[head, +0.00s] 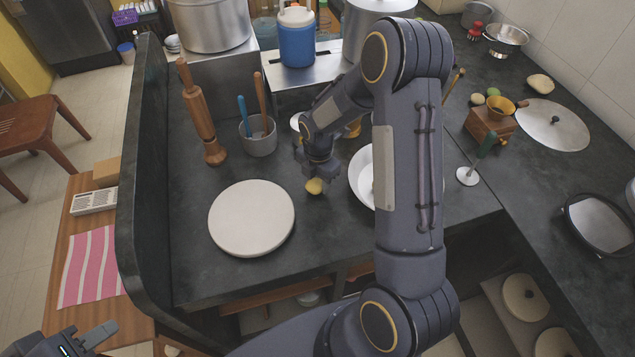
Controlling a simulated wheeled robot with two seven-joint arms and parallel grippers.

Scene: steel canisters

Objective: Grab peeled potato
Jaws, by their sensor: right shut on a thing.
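The peeled potato (314,187) is a small yellow lump in the head view, right of the round white board. My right gripper (315,178) points down from above and is shut on it. The potato shows below the fingertips, over the dark counter; I cannot tell whether it still touches the counter. My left gripper (88,339) is at the bottom left corner, partly cut off by the picture edge and away from the counter; its opening is unclear.
The round white board (252,218) lies left of the potato. A white bowl (361,180) stands to the right, partly behind my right arm. A grey utensil pot (258,143) and a wooden rolling pin (199,115) stand behind. The counter's front strip is clear.

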